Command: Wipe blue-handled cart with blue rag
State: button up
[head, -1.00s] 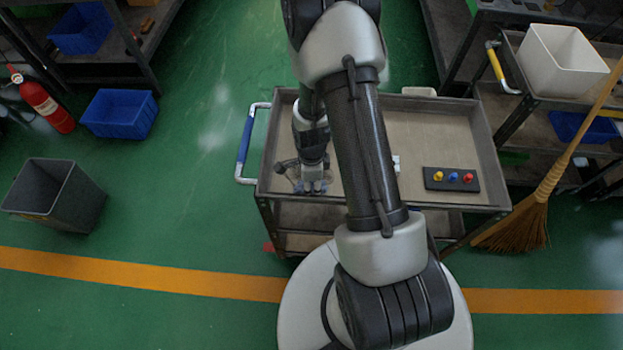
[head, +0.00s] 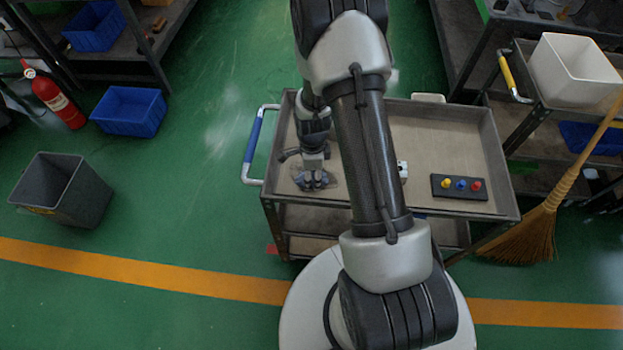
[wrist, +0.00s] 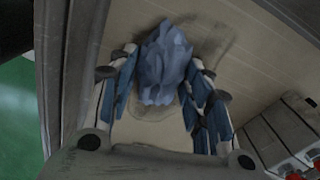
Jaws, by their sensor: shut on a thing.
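The blue-handled cart (head: 430,130) stands in front of me, with its blue handle (head: 254,140) on its left side. Its top tray is beige with a raised grey rim. My gripper (head: 312,180) is low over the left part of the tray. In the wrist view my gripper (wrist: 165,85) is shut on the crumpled blue rag (wrist: 165,62), which sits between the fingers. A darker smudge (wrist: 212,40) shows on the tray surface around the rag. Whether the rag presses on the tray is hard to tell.
A black block with yellow, blue and red knobs (head: 459,187) lies at the tray's right front. A broom (head: 535,225) leans beside a yellow-handled cart (head: 507,75) on the right. A grey bin (head: 62,190) and blue crate (head: 129,111) stand on the left floor.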

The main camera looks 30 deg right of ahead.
aim_at(305, 194)
jog(key=shift+w+d+b, duration=0.15)
jog(key=shift+w+d, duration=0.45)
jog(key=shift+w, duration=0.25)
jog(key=shift+w+d+b, duration=0.15)
jog(key=shift+w+d, duration=0.4)
jog(key=shift+w, duration=0.25)
jog(key=shift+w+d+f+b, duration=0.1)
jog(key=shift+w+d+b, duration=0.2)
jog(key=shift+w+d, duration=0.4)
jog(key=shift+w+d+b, duration=0.3)
jog(key=shift+w+d, duration=0.05)
jog(key=shift+w, duration=0.5)
jog(key=shift+w+a, duration=0.6)
jog(key=shift+a, duration=0.1)
jog(key=shift+s+a+p, duration=0.15)
jog(key=shift+s+a, duration=0.45)
jog(key=shift+s, duration=0.2)
jog(key=shift+s+a+p, duration=0.15)
jog(key=shift+s+a, duration=0.4)
jog(key=shift+s, duration=0.2)
jog(key=shift+s+a, duration=0.6)
jog(key=shift+s, duration=0.35)
jog(key=shift+s+a, duration=0.6)
jog(key=shift+s, duration=0.35)
jog(key=shift+s+a, duration=0.55)
jog(key=shift+s, duration=0.3)
jog(key=shift+s+a, duration=0.55)
jog(key=shift+s, duration=0.3)
jog(key=shift+p, duration=0.3)
